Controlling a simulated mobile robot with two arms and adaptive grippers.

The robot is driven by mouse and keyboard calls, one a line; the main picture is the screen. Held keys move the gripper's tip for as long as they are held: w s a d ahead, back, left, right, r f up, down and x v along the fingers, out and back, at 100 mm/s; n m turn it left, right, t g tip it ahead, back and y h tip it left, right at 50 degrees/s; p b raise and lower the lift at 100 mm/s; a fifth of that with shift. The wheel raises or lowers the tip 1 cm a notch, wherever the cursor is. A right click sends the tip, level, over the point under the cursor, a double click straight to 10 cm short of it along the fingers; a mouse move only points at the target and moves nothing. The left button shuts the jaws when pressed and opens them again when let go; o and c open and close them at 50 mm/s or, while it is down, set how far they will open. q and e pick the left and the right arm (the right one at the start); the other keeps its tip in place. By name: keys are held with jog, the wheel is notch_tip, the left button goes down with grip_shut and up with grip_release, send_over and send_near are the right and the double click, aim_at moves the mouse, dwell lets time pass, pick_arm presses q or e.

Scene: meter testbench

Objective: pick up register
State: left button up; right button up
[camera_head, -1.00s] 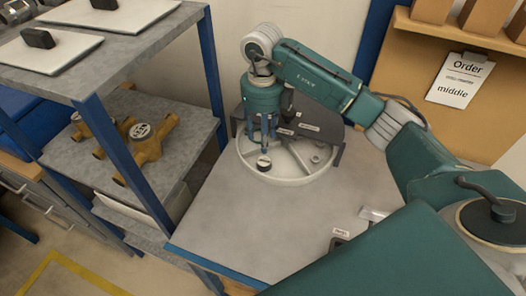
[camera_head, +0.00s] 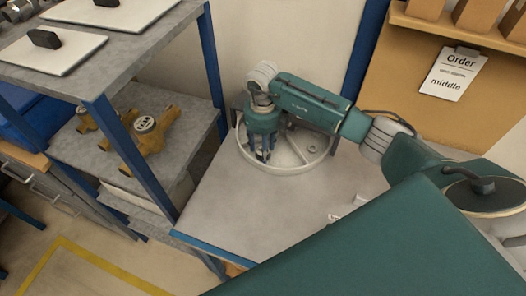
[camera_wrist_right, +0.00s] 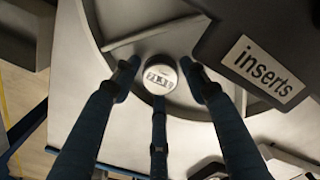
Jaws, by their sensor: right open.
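The register (camera_wrist_right: 160,77) is a small round part with a pale face and dark digits. It sits in a compartment of the round light-grey tray (camera_head: 284,170). In the right wrist view, the blue fingers of my right gripper (camera_wrist_right: 160,84) are open and spread around the register, with tips close to its rim. I cannot tell whether they touch it. In the head view, my right gripper (camera_head: 262,151) points down into the tray and largely hides the register. My left gripper is not in view.
A dark panel labelled "inserts" (camera_wrist_right: 264,69) lies close beside the fingers. A shelf rack (camera_head: 150,55) with brass meter bodies (camera_head: 148,130) stands at the left. An order sheet (camera_head: 456,74) hangs at the right. The grey table front (camera_head: 235,205) is clear.

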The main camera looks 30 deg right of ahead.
jog(key=c, duration=0.9)
jog(key=shift+r, duration=0.1)
